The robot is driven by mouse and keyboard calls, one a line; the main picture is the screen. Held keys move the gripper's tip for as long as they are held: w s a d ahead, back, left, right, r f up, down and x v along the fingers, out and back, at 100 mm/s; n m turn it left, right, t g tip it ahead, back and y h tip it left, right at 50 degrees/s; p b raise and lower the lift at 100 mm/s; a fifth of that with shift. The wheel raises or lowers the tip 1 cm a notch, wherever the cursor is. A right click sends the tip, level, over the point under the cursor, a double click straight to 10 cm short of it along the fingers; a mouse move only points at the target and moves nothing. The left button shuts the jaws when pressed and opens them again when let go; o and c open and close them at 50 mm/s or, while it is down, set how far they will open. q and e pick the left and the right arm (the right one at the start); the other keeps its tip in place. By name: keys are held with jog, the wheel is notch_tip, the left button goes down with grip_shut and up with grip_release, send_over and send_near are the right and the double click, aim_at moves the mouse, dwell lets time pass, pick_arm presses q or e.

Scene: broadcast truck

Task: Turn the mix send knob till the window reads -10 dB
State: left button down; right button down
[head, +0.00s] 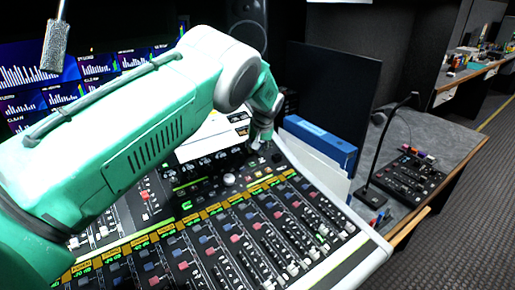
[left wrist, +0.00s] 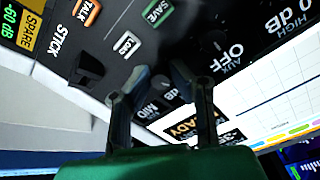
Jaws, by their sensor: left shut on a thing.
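My left gripper (head: 258,143) is at the upper right of the mixing console (head: 345,232). In the left wrist view, the left gripper's fingers (left wrist: 160,76) are closed around a small grey knob (left wrist: 160,83), partly hidden between the fingertips. A label that seems to read MID is beside it. I cannot tell if this is the mix send knob. Another dark knob (left wrist: 216,38) is by the words AUX and OFF. A dark window (left wrist: 185,124) reads READY in orange; no -10 dB reading is legible. My right gripper is not in view.
A blue binder (head: 320,140) stands right of the console. A gooseneck microphone (head: 390,140) and small control panel (head: 405,180) occupy the side desk.

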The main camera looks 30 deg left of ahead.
pick_arm(q)
jog(key=m, duration=0.2)
jog(key=r+m, duration=0.1)
jog(key=m, duration=0.1)
jog(key=shift+w+a, duration=0.35)
jog(key=shift+f+m, duration=0.1)
jog(key=shift+m, duration=1.4)
jog(key=shift+d, duration=0.1)
jog(key=c, duration=1.5)
grip_release()
jog(key=shift+o, duration=0.3)
jog(key=shift+w+f, duration=0.25)
jog(key=shift+f, duration=0.15)
jog(key=shift+s, duration=0.15)
jog(key=shift+s+g, duration=0.1)
jog(key=shift+g, duration=0.2)
